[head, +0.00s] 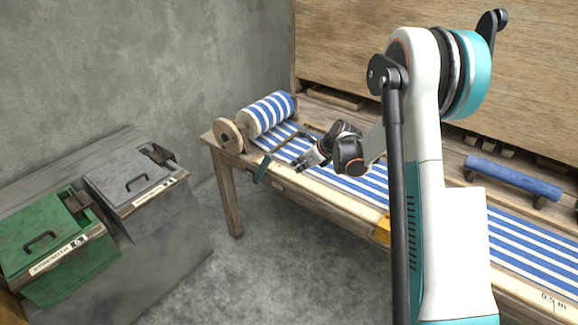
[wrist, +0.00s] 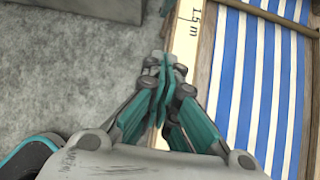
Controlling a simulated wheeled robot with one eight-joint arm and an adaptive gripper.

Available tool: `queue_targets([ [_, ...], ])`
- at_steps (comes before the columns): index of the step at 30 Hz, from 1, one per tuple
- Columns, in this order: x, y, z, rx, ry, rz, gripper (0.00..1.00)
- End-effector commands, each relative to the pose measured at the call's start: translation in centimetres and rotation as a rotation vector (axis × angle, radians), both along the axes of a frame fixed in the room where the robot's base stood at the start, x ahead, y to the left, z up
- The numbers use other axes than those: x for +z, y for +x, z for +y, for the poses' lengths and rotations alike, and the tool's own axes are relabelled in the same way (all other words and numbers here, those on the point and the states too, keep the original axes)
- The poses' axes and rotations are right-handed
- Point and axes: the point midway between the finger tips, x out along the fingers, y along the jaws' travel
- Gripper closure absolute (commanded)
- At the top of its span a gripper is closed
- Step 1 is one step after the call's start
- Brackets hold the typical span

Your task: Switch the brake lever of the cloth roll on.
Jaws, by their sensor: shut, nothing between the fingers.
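The cloth roll (head: 268,114), wound with blue and white striped cloth, sits at the far left end of the loom with a round wooden disc (head: 229,135) at its near end. In the wrist view my gripper's fingertips (wrist: 163,72) are together over the rail; the lever is not visible there.
The pale front rail (wrist: 190,28) carries a "1.5 m" mark. Striped cloth (wrist: 258,70) stretches along the loom. A green bin (head: 50,250) and a grey bin (head: 130,180) stand at left. A blue bar (head: 514,177) lies at right. The floor before the loom is clear.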

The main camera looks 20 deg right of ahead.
Motion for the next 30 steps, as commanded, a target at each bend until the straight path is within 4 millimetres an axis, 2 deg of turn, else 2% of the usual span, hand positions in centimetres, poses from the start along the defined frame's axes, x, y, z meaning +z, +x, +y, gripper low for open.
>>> queue_targets([
  [14,-7.1,4.7,3.4,0.002,0.000,0.000,1.00],
  [21,-5.7,6.9,5.1,0.002,-0.001,-0.001,1.00],
  [30,-5.1,7.6,5.6,0.001,-0.001,0.000,1.00],
])
